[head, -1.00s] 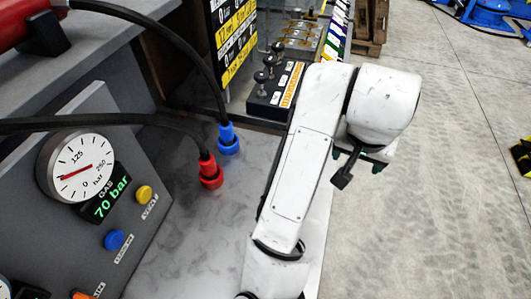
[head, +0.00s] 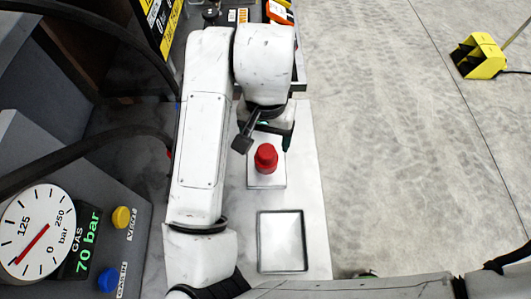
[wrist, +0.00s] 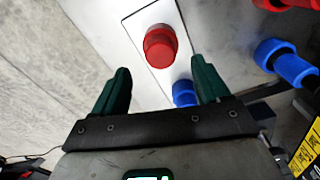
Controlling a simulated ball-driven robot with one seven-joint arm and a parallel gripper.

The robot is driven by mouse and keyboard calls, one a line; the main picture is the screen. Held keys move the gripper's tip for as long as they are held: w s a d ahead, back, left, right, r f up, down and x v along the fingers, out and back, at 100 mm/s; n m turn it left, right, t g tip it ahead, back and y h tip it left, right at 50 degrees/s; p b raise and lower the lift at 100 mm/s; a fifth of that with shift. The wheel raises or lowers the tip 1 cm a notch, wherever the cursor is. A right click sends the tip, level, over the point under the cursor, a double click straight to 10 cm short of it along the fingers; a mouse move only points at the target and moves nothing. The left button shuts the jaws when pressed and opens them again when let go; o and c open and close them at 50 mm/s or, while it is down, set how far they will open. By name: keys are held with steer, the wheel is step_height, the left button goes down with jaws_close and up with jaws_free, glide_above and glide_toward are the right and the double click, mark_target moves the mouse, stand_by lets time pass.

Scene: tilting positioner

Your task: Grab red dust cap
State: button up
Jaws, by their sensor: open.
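The red dust cap (head: 265,158) stands upright on a pale rectangular plate (head: 262,182) on the bench in the head view. In the wrist view the red dust cap (wrist: 160,46) lies ahead of the fingertips, roughly midway between them across the picture. My gripper (wrist: 162,68) has its two dark green fingers spread wide with nothing held. In the head view my gripper (head: 274,128) is just beyond the cap, partly hidden by my wrist. A blue piece (wrist: 185,93) shows between the fingers near the plate's edge.
A shallow empty tray (head: 282,212) lies on the bench nearer me. A blue hose connector (wrist: 290,66) and a red one (wrist: 284,3) are at the right in the wrist view. A gauge panel (head: 60,235) stands left. Open floor lies right, with a yellow pedal (head: 478,56).

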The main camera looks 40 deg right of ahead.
mark_target(267, 150)
step_height(267, 150, down, 5)
steer(key=shift+w+d+p, duration=0.1)
steer(key=shift+d+p, duration=0.05)
steer(key=shift+p, duration=0.35)
steer(key=c, duration=1.1)
steer(key=shift+r, duration=0.1)
steer(key=shift+c, duration=0.2)
